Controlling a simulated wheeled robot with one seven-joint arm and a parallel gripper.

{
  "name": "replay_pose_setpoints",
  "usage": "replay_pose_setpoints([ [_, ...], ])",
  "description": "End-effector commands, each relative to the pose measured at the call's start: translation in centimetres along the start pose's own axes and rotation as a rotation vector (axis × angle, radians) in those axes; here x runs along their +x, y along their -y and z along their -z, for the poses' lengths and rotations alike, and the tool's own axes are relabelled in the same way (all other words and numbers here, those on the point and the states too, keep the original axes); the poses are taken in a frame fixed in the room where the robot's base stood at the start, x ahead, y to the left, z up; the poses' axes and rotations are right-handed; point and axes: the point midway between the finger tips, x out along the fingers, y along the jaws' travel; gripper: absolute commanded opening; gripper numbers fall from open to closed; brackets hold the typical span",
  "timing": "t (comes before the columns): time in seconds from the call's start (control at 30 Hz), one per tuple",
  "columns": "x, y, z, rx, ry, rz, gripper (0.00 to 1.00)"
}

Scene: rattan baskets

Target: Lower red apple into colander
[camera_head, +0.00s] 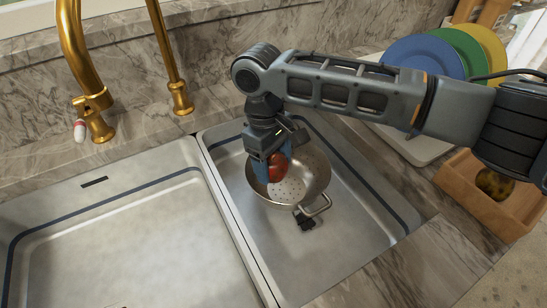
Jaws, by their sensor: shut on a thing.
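The red apple (278,167) is held between the blue fingertips of my gripper (271,170). The gripper points downward and is shut on the apple. A metal colander (319,172) with a perforated pale bottom and a wire handle stands in the right sink basin. The apple is over the colander's bowl, towards its back left. I cannot tell from this view how far it is above the colander's bottom. The gripper hides part of the apple and the colander's back rim.
The left sink basin (120,240) looks mostly empty. A gold faucet (78,55) stands behind it. Colored plates (424,57) stand in a rack at the back right. A wooden box (465,182) is on the right. A dark drain piece (305,221) lies by the colander.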

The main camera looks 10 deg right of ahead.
Motion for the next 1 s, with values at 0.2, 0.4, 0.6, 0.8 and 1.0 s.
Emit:
replay_pose_setpoints([
  [0.2, 1.1, 0.0, 0.2, 0.001, 0.000, 0.000, 0.34],
  [0.4, 2.0, 0.0, 0.3, 0.001, 0.000, 0.001, 0.34],
  [0.6, 2.5, 0.0, 0.4, 0.000, -0.001, 0.000, 0.34],
  [0.8, 2.5, 0.0, 0.4, 0.000, -0.001, -0.001, 0.34],
  [1.0, 2.5, 0.0, 0.4, 0.000, 0.000, 0.000, 0.34],
])
